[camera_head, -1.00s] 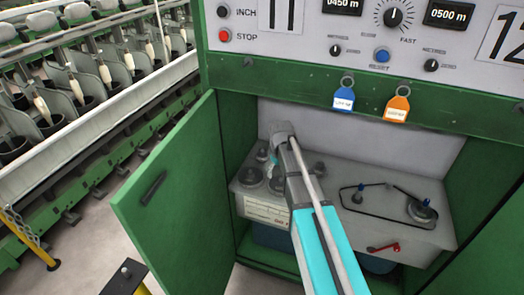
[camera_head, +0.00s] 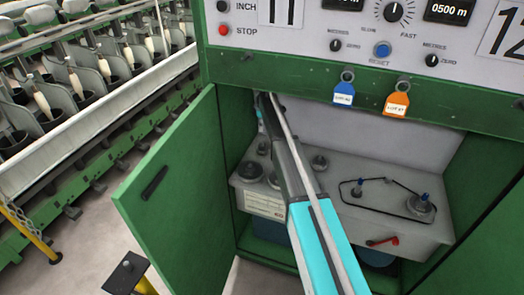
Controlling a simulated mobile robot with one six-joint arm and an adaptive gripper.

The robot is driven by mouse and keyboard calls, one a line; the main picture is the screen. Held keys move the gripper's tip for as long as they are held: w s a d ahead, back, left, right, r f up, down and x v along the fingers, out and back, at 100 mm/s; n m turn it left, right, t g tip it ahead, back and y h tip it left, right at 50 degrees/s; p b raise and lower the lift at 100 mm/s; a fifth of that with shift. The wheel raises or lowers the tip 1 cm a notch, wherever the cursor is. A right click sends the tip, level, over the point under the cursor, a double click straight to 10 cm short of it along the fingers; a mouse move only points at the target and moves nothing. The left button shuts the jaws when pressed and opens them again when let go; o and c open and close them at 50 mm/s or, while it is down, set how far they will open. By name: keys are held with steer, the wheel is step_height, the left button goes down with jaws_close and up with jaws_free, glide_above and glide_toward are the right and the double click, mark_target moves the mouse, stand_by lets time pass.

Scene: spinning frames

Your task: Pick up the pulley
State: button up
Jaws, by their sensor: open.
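A grey housing (camera_head: 345,190) in the open green cabinet bears several pulley-like parts. Dark round ones stand at the left front (camera_head: 250,171), behind it (camera_head: 263,148) and near the middle (camera_head: 320,162). I cannot tell which one the task means. My gripper (camera_head: 261,122) is open, mostly hidden behind my arm and the cabinet's upper edge. It is above the left rear of the housing, apart from it, with nothing seen in it.
The green cabinet door (camera_head: 180,185) stands open at the left. A green rail (camera_head: 300,75) with blue (camera_head: 344,94) and orange (camera_head: 397,103) tags crosses above the opening, close to my arm. A red handle (camera_head: 381,241) is on the housing's front.

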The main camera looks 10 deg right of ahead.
mark_target(262, 148)
steer(key=shift+f, duration=0.1)
step_height(262, 148, down, 8)
steer(key=b, duration=0.8)
steer(key=shift+f+b, duration=0.25)
steer(key=shift+b, duration=0.05)
steer(key=shift+f, duration=0.1)
stand_by(0.5)
steer(key=shift+s+a+f+b, duration=0.1)
steer(key=shift+f+b, duration=2.4)
steer(key=shift+b, duration=0.1)
steer(key=c, duration=1)
steer(key=shift+r, duration=0.15)
step_height(262, 148, up, 10)
steer(key=p, duration=1)
steer(key=shift+r, duration=0.1)
